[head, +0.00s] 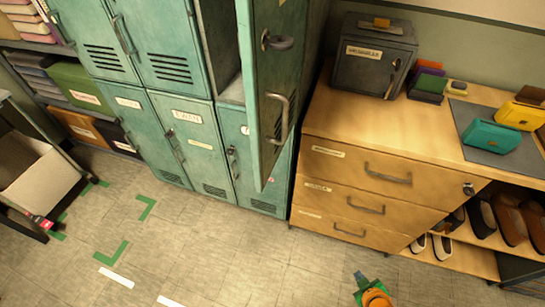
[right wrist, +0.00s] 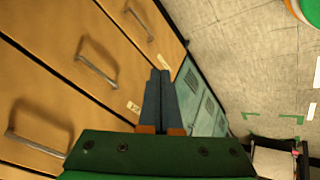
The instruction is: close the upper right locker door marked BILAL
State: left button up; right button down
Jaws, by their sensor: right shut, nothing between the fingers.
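The upper right teal locker door (head: 265,80) stands open in the head view, swung out toward me. Its face with a bar handle (head: 276,117) and a lock fitting (head: 278,41) is turned right. The dark locker inside shows left of the door edge. I cannot read a BILAL label. My right gripper (head: 360,276) is low at the bottom of the head view, over the floor, apart from the door and in front of the drawers. In the right wrist view its blue-grey fingers (right wrist: 160,74) are together and empty. My left gripper is not in view.
A wooden drawer cabinet (head: 350,135) with bar handles stands right of the lockers; its drawers (right wrist: 75,75) lie left of my fingers in the wrist view. A dark metal box (head: 372,55) stands on it. An open shelf with shoes (head: 508,222) is at right. Floor (head: 215,250) before the lockers is clear.

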jog(key=w+d+r+n+t+b, duration=0.1)
jog(key=w+d+r+n+t, duration=0.3)
jog(key=w+r, duration=0.7)
jog(key=w+a+r+n+t+y+b, duration=0.1)
jog(key=w+r+n+t+y, duration=0.3)
jog(key=r, duration=0.5)
jog(key=w+a+r+n+t+y+b, duration=0.1)
jog(key=w+r+n+t+y, duration=0.1)
jog(key=w+r+n, duration=0.45)
jog(key=s+a+r+n+g+y+b, duration=0.1)
jog(key=s+a+r+n+y, duration=0.15)
jog(key=r+n, duration=0.35)
jog(key=s+a+r+n+g+y+b, duration=0.1)
jog(key=a+r+n+y, duration=0.2)
jog(key=r+n+y, duration=0.15)
jog(key=s+a+r+n+g+y, duration=0.2)
jog(key=a+r+n+y, duration=0.1)
jog(key=r+n, duration=0.35)
jog(key=n+g+y+p, duration=0.2)
jog(key=n+g+p, duration=0.55)
jog(key=n, duration=0.45)
send_near(259, 134)
jog(key=shift+t, duration=0.25)
jog(key=x, duration=0.6)
jog(key=shift+s+r, duration=0.2)
jog(key=shift+r, duration=0.05)
jog(key=shift+w+a+f+p, duration=0.25)
jog(key=shift+a+f+p, duration=0.05)
jog(key=shift+a, duration=0.2)
